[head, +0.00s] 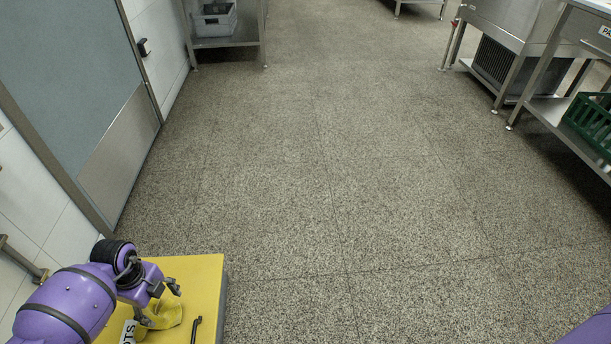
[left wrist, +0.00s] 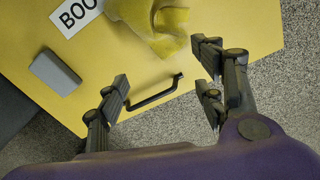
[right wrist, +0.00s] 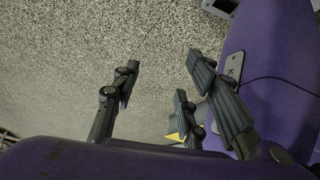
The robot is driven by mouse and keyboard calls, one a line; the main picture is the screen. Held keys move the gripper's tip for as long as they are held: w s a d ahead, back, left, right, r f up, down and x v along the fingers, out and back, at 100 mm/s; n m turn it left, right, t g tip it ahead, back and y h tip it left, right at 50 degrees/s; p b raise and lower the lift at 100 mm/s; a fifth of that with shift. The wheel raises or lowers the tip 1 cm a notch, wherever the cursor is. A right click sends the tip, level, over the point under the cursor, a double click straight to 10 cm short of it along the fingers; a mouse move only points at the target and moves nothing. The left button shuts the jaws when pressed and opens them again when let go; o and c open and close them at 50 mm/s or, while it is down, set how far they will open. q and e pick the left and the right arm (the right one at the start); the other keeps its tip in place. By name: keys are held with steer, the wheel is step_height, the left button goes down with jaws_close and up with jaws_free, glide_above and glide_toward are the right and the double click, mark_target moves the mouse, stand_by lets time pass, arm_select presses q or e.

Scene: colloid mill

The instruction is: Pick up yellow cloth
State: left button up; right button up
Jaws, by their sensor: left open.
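The yellow cloth (head: 163,313) lies crumpled on the yellow top (head: 202,272) of a low stand at the lower left of the head view. It also shows at the top of the left wrist view (left wrist: 165,28). My left gripper (head: 160,302) is above the stand, close to the cloth, and hides part of it in the head view. In the left wrist view its fingers (left wrist: 165,78) are spread and empty, with the cloth just beyond the tips. My right gripper (right wrist: 160,88) is open and empty over the floor in the right wrist view.
A black handle (left wrist: 155,92), a grey block (left wrist: 55,72) and a white lettered sign (left wrist: 76,12) are on the yellow top. A grey door (head: 75,80) is at the left. Steel tables stand at the back and right, one with a green crate (head: 590,122). The middle floor is clear.

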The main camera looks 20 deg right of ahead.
arm_select(q)
steer(key=b, duration=0.6)
glide_above(175, 324)
steer(key=f, duration=0.8)
steer(key=shift+w+d+f, duration=0.1)
steer(key=shift+w+f, duration=0.1)
steer(key=shift+f, duration=0.2)
steer(key=shift+f+b, duration=0.5)
arm_select(e)
steer(key=x, duration=0.6)
steer(key=shift+s+f+n, duration=0.25)
steer(key=shift+n, duration=0.05)
arm_select(q)
steer(key=shift+f, duration=0.15)
arm_select(e)
steer(key=shift+s+f, duration=0.15)
steer(key=shift+f, duration=0.05)
arm_select(q)
steer(key=shift+f+b, duration=0.6)
steer(key=shift+f, duration=0.1)
steer(key=shift+s+f, duration=0.1)
steer(key=shift+s, duration=0.1)
jaws_close()
arm_select(e)
steer(key=shift+f, duration=0.35)
